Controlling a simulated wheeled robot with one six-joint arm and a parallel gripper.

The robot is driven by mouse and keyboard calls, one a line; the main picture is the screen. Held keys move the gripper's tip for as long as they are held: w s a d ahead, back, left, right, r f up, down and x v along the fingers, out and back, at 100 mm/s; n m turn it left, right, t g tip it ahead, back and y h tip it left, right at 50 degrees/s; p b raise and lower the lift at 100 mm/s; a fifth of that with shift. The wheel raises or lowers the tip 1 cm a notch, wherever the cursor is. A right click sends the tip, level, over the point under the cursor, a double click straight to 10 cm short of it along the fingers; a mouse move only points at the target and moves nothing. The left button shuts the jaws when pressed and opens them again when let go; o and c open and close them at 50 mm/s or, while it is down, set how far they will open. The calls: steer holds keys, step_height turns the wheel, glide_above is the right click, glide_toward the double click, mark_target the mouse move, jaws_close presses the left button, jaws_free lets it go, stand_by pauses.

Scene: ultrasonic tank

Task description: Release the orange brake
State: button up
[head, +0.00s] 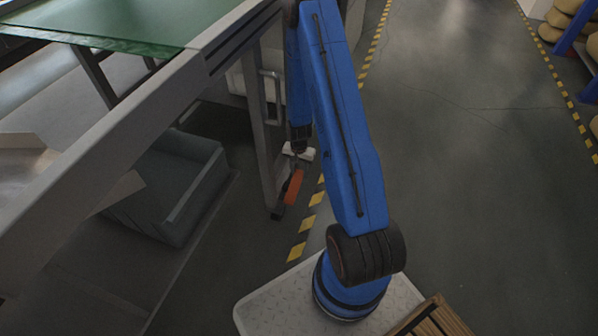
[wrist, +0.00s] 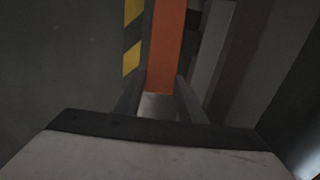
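The orange brake is a long, flat orange bar (head: 293,187) beside the leg of the work table in the head view, slanting down to a dark end. In the wrist view the orange bar (wrist: 167,45) runs down from the top edge, and its near end lies between the two dark fingers of my gripper (wrist: 162,80). The fingers stand one on each side of it, close to its edges. I cannot tell whether they touch it. In the head view my gripper (head: 298,152) is small and pale, at the upper end of the bar.
The table leg (head: 263,130) stands just left of my gripper. A grey bin (head: 165,190) sits under the table, further left. A green belt surface (head: 120,20) is at upper left. Yellow and black floor tape (head: 308,222) passes close by. Open floor (head: 460,150) lies to the right.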

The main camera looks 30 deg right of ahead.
jaws_close()
steer(key=shift+d+f+g+y, duration=0.25)
steer(key=shift+g+y, duration=0.05)
steer(key=shift+w+f, duration=0.15)
steer(key=shift+f, duration=0.05)
steer(key=shift+y, duration=0.3)
steer(key=o, duration=1.1)
jaws_free()
step_height(320, 180, up, 17)
steer(key=w+d, duration=0.1)
steer(key=d, duration=0.1)
steer(key=shift+w+r, duration=0.15)
steer(key=shift+w, duration=0.05)
